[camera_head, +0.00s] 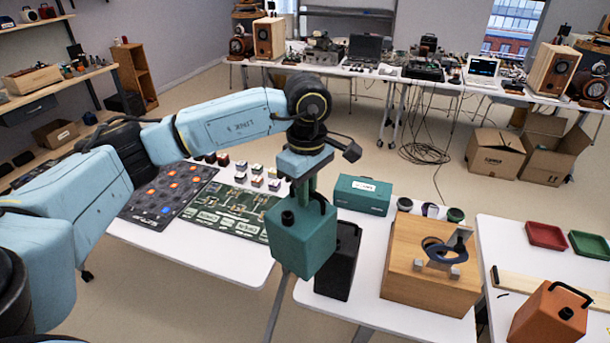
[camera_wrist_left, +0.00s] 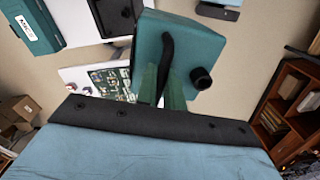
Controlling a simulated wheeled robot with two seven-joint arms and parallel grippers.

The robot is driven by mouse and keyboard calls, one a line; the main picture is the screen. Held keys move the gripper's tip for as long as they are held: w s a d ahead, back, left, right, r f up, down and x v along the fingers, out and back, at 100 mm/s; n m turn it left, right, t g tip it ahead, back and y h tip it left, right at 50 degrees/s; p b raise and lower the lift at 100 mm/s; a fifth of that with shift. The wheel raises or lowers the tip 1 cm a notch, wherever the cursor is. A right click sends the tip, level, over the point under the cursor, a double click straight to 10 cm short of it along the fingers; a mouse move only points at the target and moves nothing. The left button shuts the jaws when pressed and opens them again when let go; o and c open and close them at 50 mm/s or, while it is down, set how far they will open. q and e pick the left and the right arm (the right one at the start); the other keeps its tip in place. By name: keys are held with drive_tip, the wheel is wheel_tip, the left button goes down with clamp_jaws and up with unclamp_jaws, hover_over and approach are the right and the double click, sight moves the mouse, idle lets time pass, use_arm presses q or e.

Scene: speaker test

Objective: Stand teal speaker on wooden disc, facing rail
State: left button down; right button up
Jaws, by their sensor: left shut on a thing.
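The teal speaker (camera_head: 300,236), a box with a black handle and a dark round knob on top, hangs in the air in the head view. My left gripper (camera_head: 304,192) is shut on its black handle from above. In the left wrist view the teal speaker (camera_wrist_left: 178,50) sits between and beyond the fingers (camera_wrist_left: 163,86), with the handle running between them. The speaker is slightly tilted in the head view. A pale wooden strip (camera_head: 560,296), possibly the rail, lies on the right table. I cannot make out a wooden disc. My right gripper is not in view.
A wooden box (camera_head: 405,270) with a dark ring and metal parts, and a teal case (camera_head: 362,195), share the middle table. An orange speaker (camera_head: 548,314), red tray (camera_head: 546,236) and green tray (camera_head: 590,246) are at right.

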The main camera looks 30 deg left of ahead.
use_arm(q)
drive_tip(key=s+d+f+m, duration=0.3)
drive_tip(key=d+f+m, duration=0.1)
drive_tip(key=f+m, duration=0.4)
drive_tip(key=s+d+f+m, duration=0.3)
drive_tip(key=s+f+m, duration=0.1)
drive_tip(key=f+m, duration=0.4)
drive_tip(key=shift+s+d+f+m, duration=0.15)
drive_tip(key=shift+d+f+m, duration=0.2)
drive_tip(key=shift+f, duration=0.25)
drive_tip(key=shift+d, duration=0.1)
drive_tip(key=shift+s, duration=0.1)
